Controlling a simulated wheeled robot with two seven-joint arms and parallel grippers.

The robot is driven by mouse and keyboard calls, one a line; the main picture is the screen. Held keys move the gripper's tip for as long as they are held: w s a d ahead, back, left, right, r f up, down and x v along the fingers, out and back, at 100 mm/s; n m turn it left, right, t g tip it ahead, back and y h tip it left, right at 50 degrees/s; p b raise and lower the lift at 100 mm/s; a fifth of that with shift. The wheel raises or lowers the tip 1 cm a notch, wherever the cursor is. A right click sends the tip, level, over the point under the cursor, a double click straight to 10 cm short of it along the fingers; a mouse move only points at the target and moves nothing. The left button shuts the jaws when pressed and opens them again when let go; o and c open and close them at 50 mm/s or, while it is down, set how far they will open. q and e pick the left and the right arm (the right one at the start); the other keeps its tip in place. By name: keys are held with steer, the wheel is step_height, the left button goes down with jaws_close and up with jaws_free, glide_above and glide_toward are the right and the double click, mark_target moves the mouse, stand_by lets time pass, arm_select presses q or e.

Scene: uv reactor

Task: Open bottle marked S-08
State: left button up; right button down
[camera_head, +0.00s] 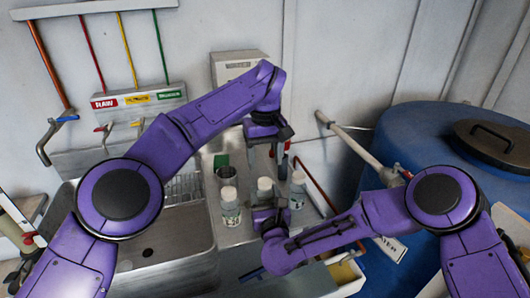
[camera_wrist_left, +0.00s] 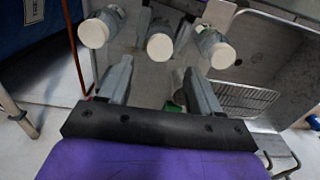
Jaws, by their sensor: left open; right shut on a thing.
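Three white-capped bottles stand in a row on the steel counter: a left one (camera_head: 229,205), a middle one (camera_head: 265,187) and a right one (camera_head: 298,190). Their labels are too small to read, so I cannot tell which is S-08. My right gripper (camera_head: 265,208) is shut on the middle bottle, whose lower part it hides. My left gripper (camera_head: 267,160) is open and empty, pointing down above and behind the row. In the left wrist view its fingers (camera_wrist_left: 156,70) are spread, with the middle bottle's cap (camera_wrist_left: 160,47) just beyond the tips, apart from them.
A metal cup (camera_head: 225,175) stands behind the left bottle. A steel sink (camera_head: 165,235) with a wire rack lies to the left. A large blue tank (camera_head: 380,140) stands at the right. A yellow-lined bin (camera_head: 345,272) is at the front right.

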mark_target(265, 181)
arm_select(q)
step_height(265, 181, down, 7)
steer(key=shift+r, duration=0.2)
steer(key=c, duration=1.1)
